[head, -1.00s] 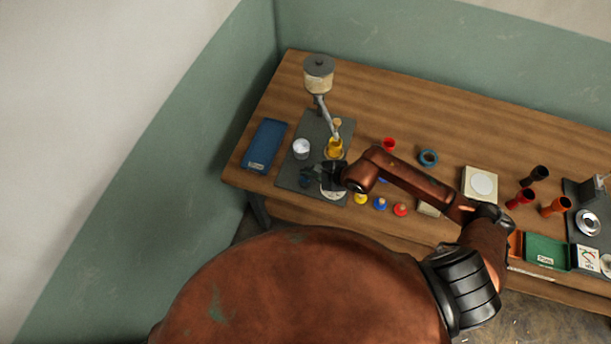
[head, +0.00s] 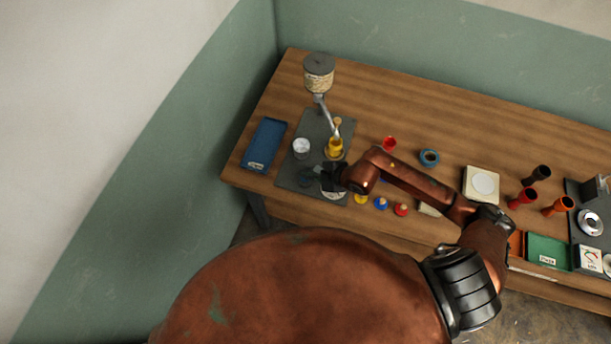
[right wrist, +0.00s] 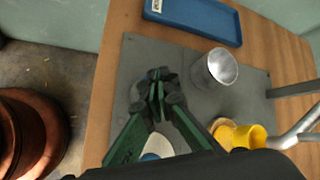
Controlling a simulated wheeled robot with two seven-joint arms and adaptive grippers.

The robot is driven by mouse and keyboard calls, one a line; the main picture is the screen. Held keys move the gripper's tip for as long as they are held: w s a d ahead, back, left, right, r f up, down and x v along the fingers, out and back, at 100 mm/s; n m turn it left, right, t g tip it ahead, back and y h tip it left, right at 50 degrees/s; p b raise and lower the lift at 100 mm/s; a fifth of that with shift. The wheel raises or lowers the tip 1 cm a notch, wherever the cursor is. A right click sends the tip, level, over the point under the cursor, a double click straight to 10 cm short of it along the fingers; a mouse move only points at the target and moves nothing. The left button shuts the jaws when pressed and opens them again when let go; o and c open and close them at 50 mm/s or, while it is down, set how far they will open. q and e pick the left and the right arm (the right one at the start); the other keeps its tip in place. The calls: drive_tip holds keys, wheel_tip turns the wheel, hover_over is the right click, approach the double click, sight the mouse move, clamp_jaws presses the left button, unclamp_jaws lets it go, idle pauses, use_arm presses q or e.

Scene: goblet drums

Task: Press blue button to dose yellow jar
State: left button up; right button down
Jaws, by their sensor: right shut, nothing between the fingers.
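The yellow jar (head: 335,148) stands on the dark grey plate under the dispenser's spout; it also shows at the lower right in the right wrist view (right wrist: 249,136). My right gripper (head: 314,174) is shut and empty, over the front of the plate and left of the jar's front side. In the right wrist view its fingertips (right wrist: 157,86) are over a dark round knob, and I cannot tell whether they touch it. A blue patch on a white disc (right wrist: 157,146) shows partly behind the fingers; I cannot tell which is the blue button. My left gripper is not in view.
The dispenser (head: 319,73) rises behind the jar. Small coloured pieces (head: 381,203) lie near the front edge.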

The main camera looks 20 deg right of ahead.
drive_tip(key=shift+f+b, duration=0.8)
drive_tip(key=shift+f, duration=0.25)
idle(0.9)
drive_tip(key=shift+r, duration=0.15)
drive_tip(key=shift+r+p, duration=0.9)
drive_tip(key=shift+r, duration=0.45)
drive_tip(key=shift+r+p, duration=1.5)
drive_tip(key=shift+r, duration=1.05)
